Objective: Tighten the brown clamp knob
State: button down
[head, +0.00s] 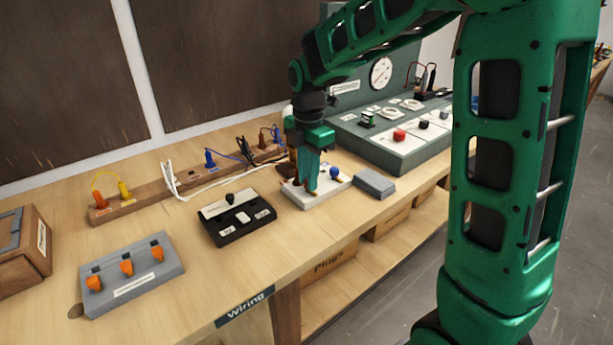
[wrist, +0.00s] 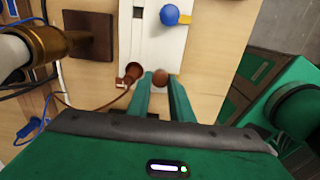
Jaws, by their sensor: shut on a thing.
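The brown clamp knob (wrist: 160,77) sits on a white terminal block (wrist: 166,46), between the tips of my gripper (wrist: 160,90) in the wrist view. My fingers are shut on it from both sides. In the head view my gripper (head: 309,186) points down onto the white block (head: 322,201) and mostly hides the knob. A blue knob (wrist: 170,15) is on the same block, also seen in the head view (head: 334,172). A brown wire end (wrist: 132,72) lies at the block's edge, just left of my fingers; whether it touches the knob's post is unclear.
A brass lamp holder (wrist: 48,43) on a brown base stands close left in the wrist view. A black switch box (head: 235,217), a grey box with orange levers (head: 132,275), a grey block (head: 374,184) and a meter console (head: 395,140) surround the block. Bare bench lies in front.

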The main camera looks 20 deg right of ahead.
jog(key=shift+w+r+m, duration=0.1)
jog(key=shift+m, duration=0.2)
jog(key=m, duration=0.4)
jog(key=shift+w, duration=0.1)
jog(key=m, duration=0.4)
jog(key=shift+w+m, duration=0.1)
jog(key=shift+m, duration=0.2)
jog(key=m, duration=0.4)
jog(key=shift+r, duration=0.1)
jog(key=m, duration=0.5)
jog(key=shift+w, duration=0.1)
jog(key=m, duration=0.5)
jog(key=shift+d, duration=0.1)
jog(key=m, duration=0.5)
jog(key=shift+m, duration=0.4)
jog(key=m, duration=0.6)
jog(key=shift+m, duration=0.3)
